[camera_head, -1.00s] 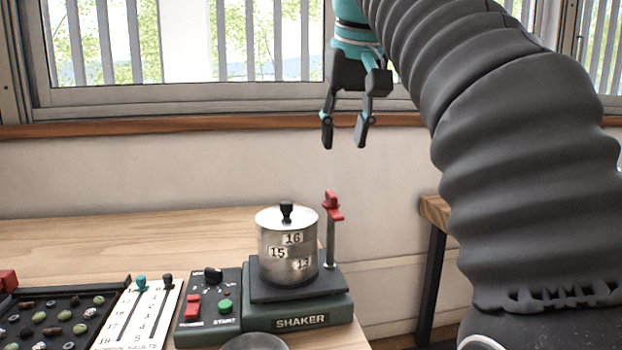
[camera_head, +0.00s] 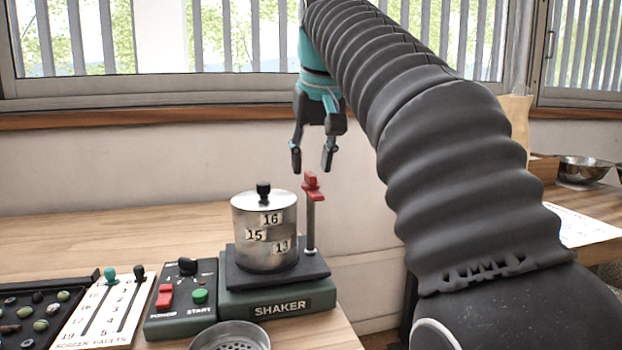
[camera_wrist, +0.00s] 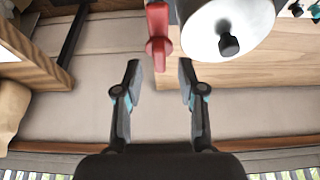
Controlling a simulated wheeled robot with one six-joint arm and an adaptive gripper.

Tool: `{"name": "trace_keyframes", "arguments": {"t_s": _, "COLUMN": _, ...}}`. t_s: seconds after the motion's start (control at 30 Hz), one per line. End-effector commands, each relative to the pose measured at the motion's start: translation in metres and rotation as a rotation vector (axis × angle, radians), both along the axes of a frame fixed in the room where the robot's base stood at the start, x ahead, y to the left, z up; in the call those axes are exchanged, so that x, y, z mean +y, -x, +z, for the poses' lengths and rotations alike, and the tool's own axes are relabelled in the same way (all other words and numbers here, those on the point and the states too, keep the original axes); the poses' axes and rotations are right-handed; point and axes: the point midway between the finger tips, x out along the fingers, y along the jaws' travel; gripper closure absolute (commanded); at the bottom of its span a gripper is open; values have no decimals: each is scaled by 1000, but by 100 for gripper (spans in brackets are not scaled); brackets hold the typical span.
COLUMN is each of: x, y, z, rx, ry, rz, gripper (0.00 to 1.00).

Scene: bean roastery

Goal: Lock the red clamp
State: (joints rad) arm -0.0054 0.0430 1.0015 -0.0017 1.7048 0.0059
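The red clamp (camera_head: 312,186) sits on top of a thin metal post at the right rear of the green shaker (camera_head: 279,299). A steel sieve stack (camera_head: 264,238) with a black knob and number labels stands on the shaker's dark plate, beside the post. My gripper (camera_head: 312,160) is open and empty, just above the clamp in the head view. In the wrist view the red clamp (camera_wrist: 158,36) lies ahead of the open fingertips (camera_wrist: 159,68), roughly between them and apart from them. The stack's lid (camera_wrist: 226,22) is to its right.
A control box (camera_head: 182,300) with red and green buttons adjoins the shaker. A white slider board (camera_head: 103,312), a black bean tray (camera_head: 36,318) and a round sieve (camera_head: 230,336) stand nearby. A second table with a metal bowl (camera_head: 583,170) is at right.

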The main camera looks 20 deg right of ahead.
Motion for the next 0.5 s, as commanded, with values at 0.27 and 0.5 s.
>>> {"name": "trace_keyframes", "arguments": {"t_s": 0.27, "x": 0, "y": -8, "z": -19, "rx": -1, "ry": 0, "rz": 0, "gripper": 60}}
{"name": "trace_keyframes", "arguments": {"t_s": 0.5, "x": 0, "y": -9, "z": -20, "rx": -2, "ry": 0, "rz": 0, "gripper": 60}}
